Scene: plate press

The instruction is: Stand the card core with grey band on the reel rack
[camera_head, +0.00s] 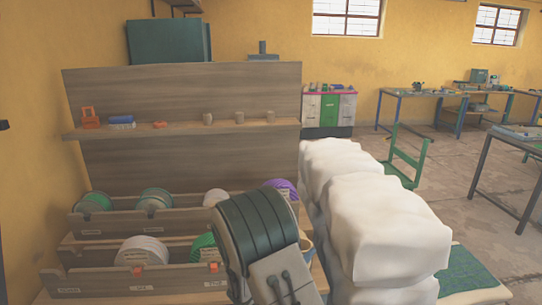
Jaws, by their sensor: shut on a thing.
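The wooden reel rack (95,225) stands at the left on a bench, with two stepped rows of upright reels. Green reels (155,199), a white reel (215,197) and a purple reel (283,187) stand in the back row. A cream reel (142,253) and a green reel stand in the front row, which has labels along its rail. My dark green and grey arm covers the rack's right part. My gripper's fingers do not show. A small tan and blue round edge (307,246) shows beside my arm; I cannot tell what it is. No grey-banded card core can be made out.
A shelf (180,128) above the rack holds orange items, a blue item and small brownish cylinders (239,117). A large white wrapped stack (385,225) stands close to the right of my arm. A green chair-like frame (405,155) and work tables stand farther right, with open floor between.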

